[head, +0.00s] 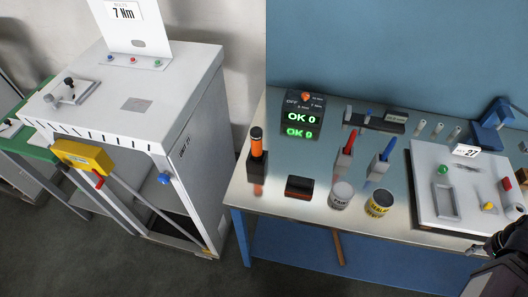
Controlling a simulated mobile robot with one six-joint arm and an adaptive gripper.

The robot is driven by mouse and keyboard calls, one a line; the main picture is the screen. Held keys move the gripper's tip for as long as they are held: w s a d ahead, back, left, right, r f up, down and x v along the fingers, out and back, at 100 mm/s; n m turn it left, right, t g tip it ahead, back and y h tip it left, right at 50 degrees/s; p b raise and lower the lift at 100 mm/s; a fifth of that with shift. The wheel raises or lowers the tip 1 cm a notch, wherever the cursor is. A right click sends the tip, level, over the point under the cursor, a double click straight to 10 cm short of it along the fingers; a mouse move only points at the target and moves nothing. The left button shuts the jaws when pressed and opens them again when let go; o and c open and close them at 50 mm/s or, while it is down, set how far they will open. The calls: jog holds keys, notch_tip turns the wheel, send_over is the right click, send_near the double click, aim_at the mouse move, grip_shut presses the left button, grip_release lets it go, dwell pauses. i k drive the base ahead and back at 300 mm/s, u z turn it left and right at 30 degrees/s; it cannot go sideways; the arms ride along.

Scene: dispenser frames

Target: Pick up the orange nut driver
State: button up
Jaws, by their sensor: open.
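The orange nut driver (257,147) stands upright in a dark holder (257,168) at the left end of the metal-topped workbench. Its shaft is hidden in the holder. It has an orange handle with a black top. My gripper (494,244) is only partly in view at the lower right edge, open, by the bench's right front corner. It is far to the right of the nut driver and not touching it.
Red (350,139) and blue (388,147) tools stand in holders. Two cans (341,195) and a dark block (299,187) sit near the front edge. A white fixture plate (464,218) lies between the tools and my gripper. A white cabinet (165,115) stands left of the bench.

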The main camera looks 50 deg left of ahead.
aim_at(256, 133)
jog(key=z, duration=0.05)
jog(key=k, duration=2.3)
jog(key=u, duration=0.75)
jog(key=i, duration=1)
